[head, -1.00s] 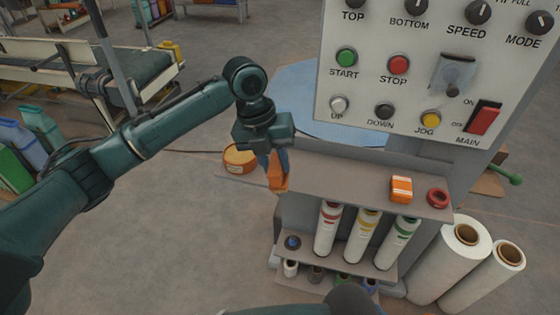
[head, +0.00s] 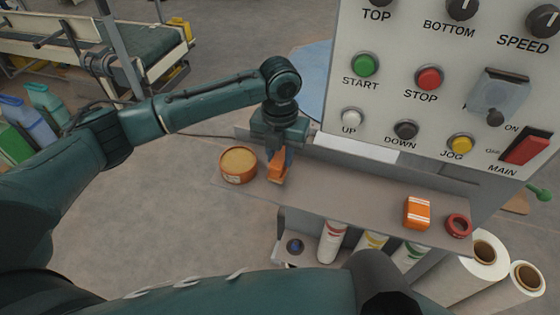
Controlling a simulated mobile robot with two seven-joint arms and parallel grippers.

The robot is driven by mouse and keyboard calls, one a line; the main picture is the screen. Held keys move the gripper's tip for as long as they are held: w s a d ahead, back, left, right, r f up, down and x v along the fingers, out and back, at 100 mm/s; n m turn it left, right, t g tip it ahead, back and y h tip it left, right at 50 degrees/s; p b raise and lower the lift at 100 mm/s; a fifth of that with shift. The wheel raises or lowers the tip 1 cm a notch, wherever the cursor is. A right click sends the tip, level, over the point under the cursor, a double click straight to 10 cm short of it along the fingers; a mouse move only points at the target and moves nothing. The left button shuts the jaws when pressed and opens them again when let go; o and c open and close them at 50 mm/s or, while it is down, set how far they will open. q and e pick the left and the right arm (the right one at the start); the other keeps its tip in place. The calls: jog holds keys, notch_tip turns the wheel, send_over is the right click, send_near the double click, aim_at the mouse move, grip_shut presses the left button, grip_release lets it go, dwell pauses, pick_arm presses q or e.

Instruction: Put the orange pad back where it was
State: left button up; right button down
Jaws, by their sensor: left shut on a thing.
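The orange pad (head: 277,168) is in the jaws of my left gripper (head: 274,160), which points down over the left part of the grey shelf (head: 335,193) below the control panel. The fingers partly cover the pad. Its lower end is at or just above the shelf top; I cannot tell whether it touches. My right gripper is not in view.
A round orange-brown tin (head: 238,166) stands on the shelf just left of the pad. An orange-and-white box (head: 417,213) and a red tape ring (head: 458,225) sit at the right. The panel (head: 440,90) rises behind. The shelf's middle is clear.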

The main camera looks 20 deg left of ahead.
aim_at(280, 156)
pick_arm(q)
notch_tip(280, 156, down, 3)
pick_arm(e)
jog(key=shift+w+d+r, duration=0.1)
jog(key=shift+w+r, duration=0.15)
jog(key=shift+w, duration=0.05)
pick_arm(q)
jog(key=o, duration=0.9)
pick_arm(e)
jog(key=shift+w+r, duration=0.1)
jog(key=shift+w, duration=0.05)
pick_arm(q)
notch_tip(280, 156, up, 12)
jog(key=shift+r+b, duration=0.1)
jog(key=shift+b, duration=0.2)
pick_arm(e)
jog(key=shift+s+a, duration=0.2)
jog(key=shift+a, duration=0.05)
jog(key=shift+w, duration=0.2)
